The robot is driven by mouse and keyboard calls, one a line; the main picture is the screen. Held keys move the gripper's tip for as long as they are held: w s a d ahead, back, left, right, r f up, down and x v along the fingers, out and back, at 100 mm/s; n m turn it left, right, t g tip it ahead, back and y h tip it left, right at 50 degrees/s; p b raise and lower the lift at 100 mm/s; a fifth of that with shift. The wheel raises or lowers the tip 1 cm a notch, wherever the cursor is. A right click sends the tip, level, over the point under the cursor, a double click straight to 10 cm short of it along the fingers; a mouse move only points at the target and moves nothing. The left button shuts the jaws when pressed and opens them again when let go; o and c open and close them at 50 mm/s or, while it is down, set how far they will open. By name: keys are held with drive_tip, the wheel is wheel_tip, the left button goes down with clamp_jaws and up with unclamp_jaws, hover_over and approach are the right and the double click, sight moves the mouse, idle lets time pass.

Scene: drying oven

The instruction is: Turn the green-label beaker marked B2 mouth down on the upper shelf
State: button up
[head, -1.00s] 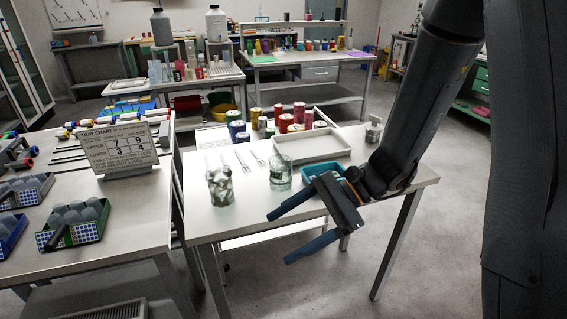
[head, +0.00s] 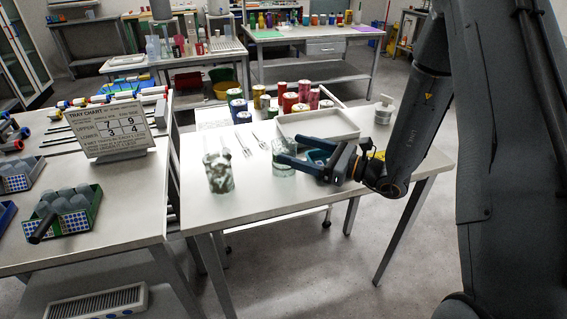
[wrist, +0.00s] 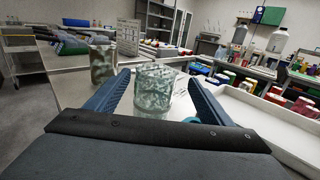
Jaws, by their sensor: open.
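Two clear, patterned glass beakers stand on the white table. The left beaker (head: 218,174) is apart from my gripper; it also shows in the wrist view (wrist: 103,64). The right beaker (head: 285,181) stands at my gripper (head: 279,152). In the wrist view that right beaker (wrist: 155,97) is between the two blue fingers, with visible gaps at its sides. My gripper is open and holds nothing. I see no readable green label or B2 mark on either beaker. The upper shelf is not recognisable in these views.
A white tray (head: 318,122) and several coloured jars (head: 291,101) stand behind the beakers. Forks (head: 243,144) lie between them. A teal dish (head: 318,156) is partly hidden by my gripper. A chart sign (head: 112,137) and blue-and-green racks stand on the left table.

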sight(274, 144)
drive_tip(key=p+x, duration=0.1)
drive_tip(key=x, duration=0.3)
drive_tip(key=p+x, duration=0.1)
drive_tip(key=x, duration=0.2)
drive_tip(key=shift+s+a+p, duration=0.2)
drive_tip(key=shift+s+p, duration=0.1)
drive_tip(key=shift+s, duration=0.05)
drive_tip(key=shift+w+a, duration=0.25)
drive_tip(key=shift+a, duration=0.05)
drive_tip(key=c, duration=1.3)
drive_tip(key=shift+o, duration=0.2)
